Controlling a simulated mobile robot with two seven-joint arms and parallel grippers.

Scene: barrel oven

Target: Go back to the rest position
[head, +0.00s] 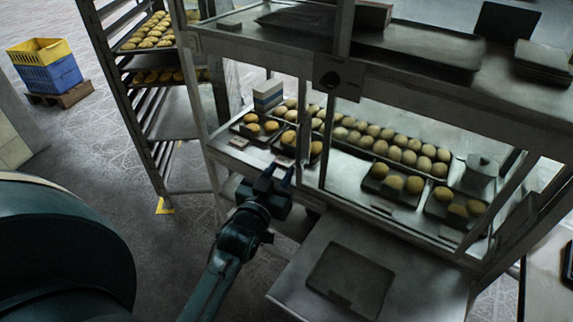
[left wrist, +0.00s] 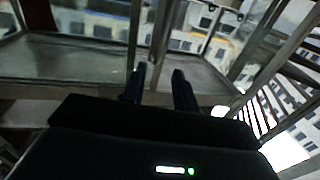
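My left gripper (head: 276,176) is raised in front of the lower left edge of the glass-fronted display case (head: 330,75). Its two fingers are apart with nothing between them. In the left wrist view the open fingers (left wrist: 160,88) point at the case's frame, with a gap between them. My right gripper is in neither view.
Trays of buns (head: 405,150) fill the case. A flat shelf (head: 425,295) with a dark tray (head: 350,280) juts out below it. A tall rack (head: 135,95) stands left of the case. Crates (head: 48,70) sit on a pallet at far left. Floor between is clear.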

